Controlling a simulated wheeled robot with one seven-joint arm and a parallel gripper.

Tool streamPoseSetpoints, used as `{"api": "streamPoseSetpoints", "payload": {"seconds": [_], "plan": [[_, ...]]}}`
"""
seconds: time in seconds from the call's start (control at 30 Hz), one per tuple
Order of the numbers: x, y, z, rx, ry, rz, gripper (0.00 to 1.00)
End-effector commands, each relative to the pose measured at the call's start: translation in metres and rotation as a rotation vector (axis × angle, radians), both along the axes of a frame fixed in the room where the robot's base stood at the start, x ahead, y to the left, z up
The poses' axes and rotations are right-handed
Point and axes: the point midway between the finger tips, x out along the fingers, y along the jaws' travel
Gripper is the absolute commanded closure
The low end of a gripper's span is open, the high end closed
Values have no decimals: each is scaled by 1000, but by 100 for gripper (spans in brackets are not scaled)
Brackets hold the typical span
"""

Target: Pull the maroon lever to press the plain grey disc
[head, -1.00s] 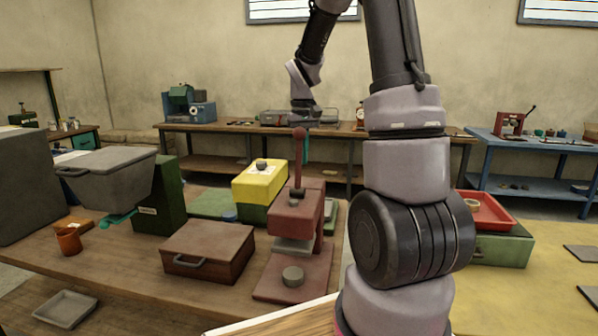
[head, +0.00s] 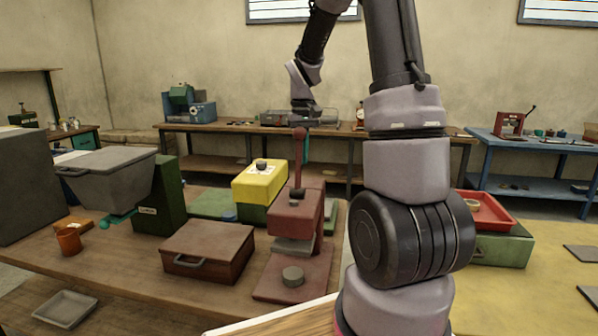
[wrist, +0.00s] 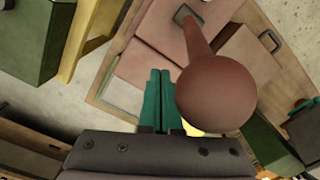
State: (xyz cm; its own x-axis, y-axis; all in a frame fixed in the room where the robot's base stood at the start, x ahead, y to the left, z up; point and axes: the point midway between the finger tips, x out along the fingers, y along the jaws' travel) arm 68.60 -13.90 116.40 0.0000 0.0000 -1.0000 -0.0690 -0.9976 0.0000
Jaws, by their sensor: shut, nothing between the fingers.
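The maroon lever (head: 298,160) stands upright on the maroon press (head: 292,215), with a round knob on top. The plain grey disc (head: 293,276) lies on the press base, in front of the press head and apart from it. My gripper (head: 306,150) is at knob height, with its teal fingers partly behind the lever. In the wrist view, the shut, empty fingers (wrist: 160,100) are just left of the lever's knob (wrist: 216,95). I cannot tell whether they touch it. The grey disc is not clear in the wrist view.
A brown box with a handle (head: 208,250) sits left of the press. A yellow and green box (head: 259,182) stands behind it. A grey bin (head: 108,180) is at the left. A red tray (head: 487,212) lies to the right, beyond my arm.

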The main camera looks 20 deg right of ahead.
Motion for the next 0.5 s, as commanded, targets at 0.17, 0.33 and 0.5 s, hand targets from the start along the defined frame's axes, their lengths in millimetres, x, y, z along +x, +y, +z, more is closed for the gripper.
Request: {"api": "streamPoseSetpoints", "payload": {"seconds": [0.17, 0.33, 0.5], "plan": [[0, 0, 0, 0, 0, 0, 100], [-2, 2, 0, 0, 0, 0, 100], [-12, 8, 0, 0, 1, 1, 100]]}}
